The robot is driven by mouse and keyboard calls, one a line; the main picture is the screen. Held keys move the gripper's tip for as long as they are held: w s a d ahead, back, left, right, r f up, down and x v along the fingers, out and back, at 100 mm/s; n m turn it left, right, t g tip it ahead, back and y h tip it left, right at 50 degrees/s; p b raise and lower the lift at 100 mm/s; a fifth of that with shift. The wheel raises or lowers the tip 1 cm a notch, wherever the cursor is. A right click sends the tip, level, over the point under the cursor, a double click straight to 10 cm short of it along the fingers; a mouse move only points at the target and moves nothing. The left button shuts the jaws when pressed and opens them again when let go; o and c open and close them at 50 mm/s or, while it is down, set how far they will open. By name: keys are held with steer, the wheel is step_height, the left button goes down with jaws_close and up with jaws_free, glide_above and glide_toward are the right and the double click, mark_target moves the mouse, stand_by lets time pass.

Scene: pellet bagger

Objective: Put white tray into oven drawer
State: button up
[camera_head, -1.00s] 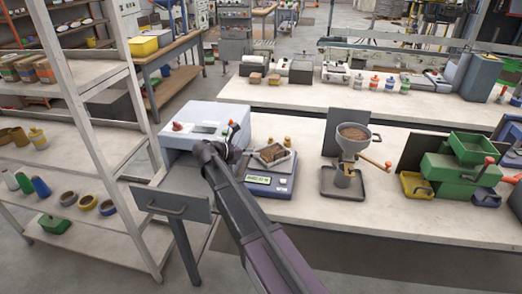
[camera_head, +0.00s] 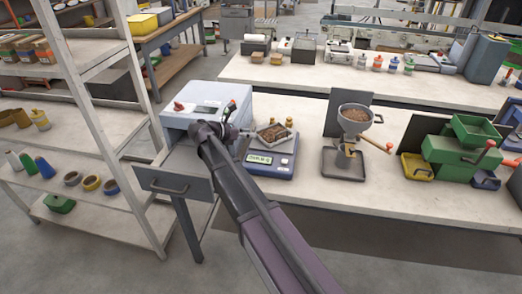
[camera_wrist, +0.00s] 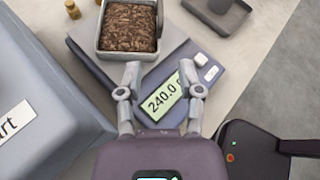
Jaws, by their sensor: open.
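The white tray (camera_head: 272,136), filled with brown pellets, sits on the blue scale (camera_head: 270,163) beside the oven. In the wrist view the tray (camera_wrist: 101,45) is at the top, just beyond my fingertips, and the scale's display (camera_wrist: 164,103) reads about 240.0. My gripper (camera_wrist: 130,75) is open and empty above the scale, its fingers apart and short of the tray. In the head view my arm hides most of it. The grey-white oven (camera_head: 208,100) stands left of the scale. Its drawer (camera_head: 174,186) is pulled out at the front, with a handle on its face.
A hopper on a stand (camera_head: 352,135) is right of the scale. Farther right is a green machine (camera_head: 460,155) with small trays. A shelf rack (camera_head: 95,130) stands left of the oven. A red knob (camera_head: 179,106) sits on the oven top.

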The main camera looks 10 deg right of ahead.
steer(key=s+d+f+m+y, duration=0.1)
steer(key=s+d+m, duration=0.1)
steer(key=s+d+f+m+g+y, duration=0.1)
steer(key=s+d+f+m, duration=0.1)
steer(key=d, duration=0.1)
steer(key=s+d+f+m+g+y, duration=0.1)
steer(key=s+d+f+m, duration=0.1)
steer(key=shift+s+d+f+m, duration=0.1)
steer(key=shift+s+d+m, duration=0.15)
steer(key=shift+s+m, duration=0.15)
steer(key=s+d+f+m+y, duration=0.1)
steer(key=m, duration=0.1)
steer(key=s+d+f+m+g+y, duration=0.1)
steer(key=s, duration=0.1)
steer(key=s+d+f+m+y, duration=0.1)
steer(key=s+m, duration=0.1)
steer(key=shift+s+d+f+m+g, duration=0.1)
steer(key=shift+s+d+m+g, duration=0.2)
steer(key=shift+g, duration=0.1)
steer(key=s+d+f+m+g+y, duration=0.1)
steer(key=s+f+m+y, duration=0.2)
steer(key=s+m+y, duration=0.3)
steer(key=s+m, duration=0.5)
steer(key=m, duration=0.1)
steer(key=shift+s+d+y, duration=0.15)
steer(key=shift+s+y, duration=0.15)
steer(key=shift+f, duration=0.1)
steer(key=shift+o, duration=0.4)
